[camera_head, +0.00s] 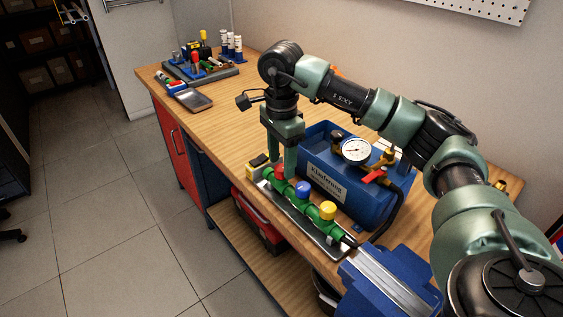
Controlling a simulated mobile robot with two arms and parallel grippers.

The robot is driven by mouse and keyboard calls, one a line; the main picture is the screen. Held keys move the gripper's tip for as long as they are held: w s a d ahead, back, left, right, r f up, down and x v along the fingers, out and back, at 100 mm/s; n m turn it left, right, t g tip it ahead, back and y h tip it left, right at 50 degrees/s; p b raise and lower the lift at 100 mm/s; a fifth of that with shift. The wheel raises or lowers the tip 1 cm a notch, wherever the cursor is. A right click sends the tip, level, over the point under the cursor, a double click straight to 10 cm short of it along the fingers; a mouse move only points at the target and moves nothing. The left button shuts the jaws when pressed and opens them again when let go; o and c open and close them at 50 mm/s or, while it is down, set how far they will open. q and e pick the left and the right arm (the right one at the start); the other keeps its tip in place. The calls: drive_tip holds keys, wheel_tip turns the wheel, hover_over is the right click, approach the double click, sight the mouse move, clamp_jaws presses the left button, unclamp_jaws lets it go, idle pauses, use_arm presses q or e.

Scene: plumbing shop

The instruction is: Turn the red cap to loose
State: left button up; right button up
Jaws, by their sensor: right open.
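The green pipe manifold (318,217) lies on a dark tray near the front edge of the workbench. It carries a red cap (279,173), a blue cap (303,189) and a yellow cap (328,210) in a row. My right gripper (284,165) points down with its fingers at the red cap, the farthest of the row. The fingers partly hide the red cap, and I cannot tell whether they touch it. The right gripper is open. My left gripper is not in view.
A blue pump box (325,188) with a gauge (356,150) and a red-handled valve stands close behind the manifold. A blue vise (388,284) is at the near end. A tool tray (203,73) sits at the far end. The bench between is mostly clear.

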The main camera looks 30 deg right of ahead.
sight(282, 167)
wheel_tip(282, 167, up, 7)
idle(0.3)
idle(0.4)
